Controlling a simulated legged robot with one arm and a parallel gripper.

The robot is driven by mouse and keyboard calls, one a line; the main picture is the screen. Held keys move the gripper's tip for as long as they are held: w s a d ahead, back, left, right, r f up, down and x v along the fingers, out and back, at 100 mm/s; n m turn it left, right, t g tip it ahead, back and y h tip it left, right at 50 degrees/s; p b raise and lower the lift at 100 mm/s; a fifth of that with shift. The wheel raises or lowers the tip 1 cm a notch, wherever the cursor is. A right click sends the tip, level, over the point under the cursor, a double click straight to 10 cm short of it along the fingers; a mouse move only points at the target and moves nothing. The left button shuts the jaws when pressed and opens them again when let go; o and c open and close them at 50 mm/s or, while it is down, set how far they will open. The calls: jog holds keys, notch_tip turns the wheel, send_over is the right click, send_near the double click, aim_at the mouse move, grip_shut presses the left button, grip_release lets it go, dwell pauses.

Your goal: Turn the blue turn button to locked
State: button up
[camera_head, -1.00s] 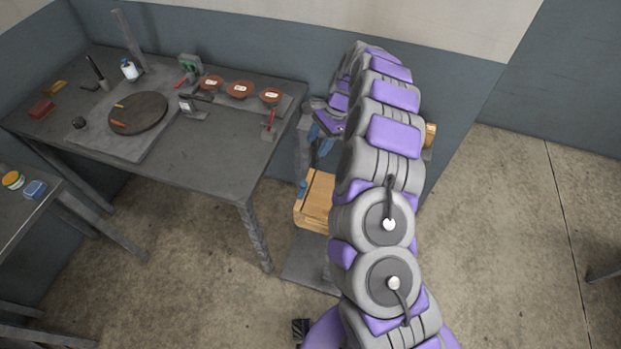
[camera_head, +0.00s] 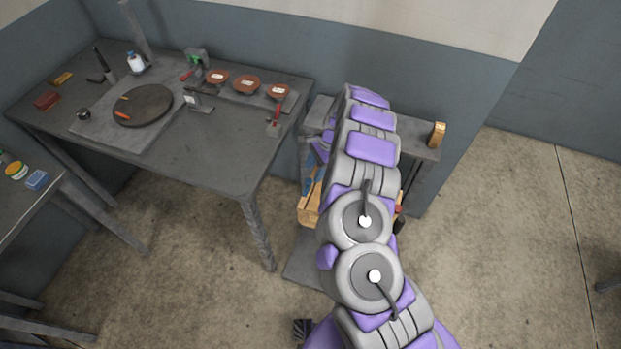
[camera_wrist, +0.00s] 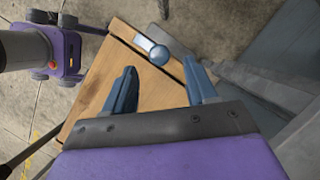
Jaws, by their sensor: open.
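The blue turn button (camera_wrist: 158,53) shows in the wrist view as a round blue knob with a pale, flat arm running to its upper left. It sits on the wooden box (camera_wrist: 115,65), near a seam or edge. My gripper (camera_wrist: 160,66) is open, with its two blue fingers on either side of the line to the knob. The fingertips point toward the knob; whether they touch it I cannot tell. In the head view the wooden box (camera_head: 308,212) is mostly hidden behind my arm. Blue parts beside it cannot be told apart clearly as fingers or button.
A grey shelf stand (camera_head: 411,143) holds the box, with a small wooden block (camera_head: 437,134) on top. A dark workbench (camera_head: 225,150) with several tools and red discs stands to the left. The concrete floor (camera_head: 510,240) at right is mostly clear.

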aim_at(309, 180)
jog(key=shift+b+x, duration=0.35)
jog(key=shift+x, duration=1.9)
jog(key=shift+r, duration=0.1)
jog(key=c, duration=1.1)
